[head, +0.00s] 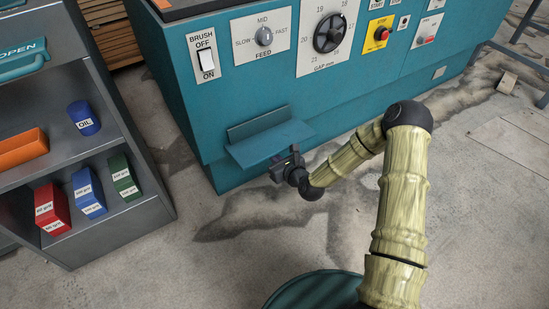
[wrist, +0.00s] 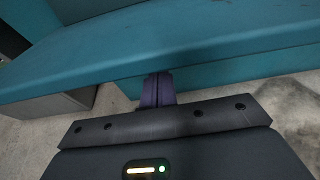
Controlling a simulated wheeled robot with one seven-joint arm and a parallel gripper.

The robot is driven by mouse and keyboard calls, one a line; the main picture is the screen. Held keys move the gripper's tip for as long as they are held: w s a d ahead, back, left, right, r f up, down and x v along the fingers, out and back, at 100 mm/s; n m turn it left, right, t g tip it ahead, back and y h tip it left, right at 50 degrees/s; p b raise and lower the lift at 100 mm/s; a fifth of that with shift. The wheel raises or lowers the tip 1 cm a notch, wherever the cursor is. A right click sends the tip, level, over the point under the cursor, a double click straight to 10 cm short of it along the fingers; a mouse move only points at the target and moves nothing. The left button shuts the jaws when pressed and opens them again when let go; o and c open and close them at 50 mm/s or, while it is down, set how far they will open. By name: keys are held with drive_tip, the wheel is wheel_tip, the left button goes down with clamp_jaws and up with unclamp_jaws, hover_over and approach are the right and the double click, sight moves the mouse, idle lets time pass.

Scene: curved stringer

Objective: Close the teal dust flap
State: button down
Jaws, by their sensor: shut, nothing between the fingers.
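The teal dust flap (head: 268,141) is on the lower front of the teal machine. It stands out from the front like a shelf, with an upright teal strip behind it. My gripper (head: 285,160) is at the flap's front edge, just under it. In the wrist view the flap (wrist: 200,38) spans the picture as a broad teal panel. My gripper's dark purple fingers (wrist: 157,88) are together with nothing between them, and their tips reach the flap's lower edge. Whether they touch the flap is unclear.
The machine's panel holds a brush switch (head: 206,60), a feed knob (head: 264,36), a gap dial (head: 329,33) and a red stop button (head: 381,34). A grey shelf unit (head: 110,222) with boxes stands at left. The floor (head: 250,255) before the machine is clear.

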drive_tip(key=shift+s+d+r+g+h+p, duration=0.1)
drive_tip(key=shift+r+g+h+p, duration=0.45)
drive_tip(key=shift+p, duration=1.3)
drive_tip(key=shift+r, duration=0.15)
